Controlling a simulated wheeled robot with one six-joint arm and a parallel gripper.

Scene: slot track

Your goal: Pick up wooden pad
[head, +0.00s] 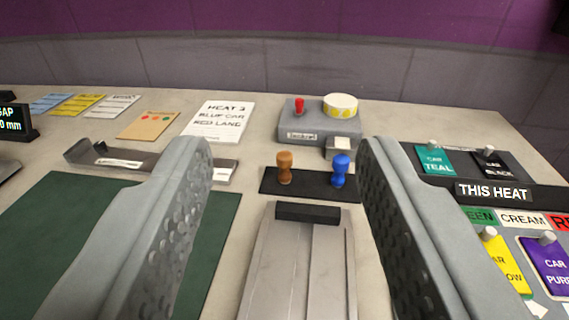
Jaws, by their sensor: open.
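My gripper (285,155) is open, with its two grey dimpled fingers wide apart and nothing between the tips.
A grey metal tray (85,153) lies just in front of the pad, partly behind my left finger. A white card (218,120) is right of the pad. A black base with brown (285,168) and blue (340,170) pegs stands ahead, before a grey box (318,128). Car tags (434,160) are right.

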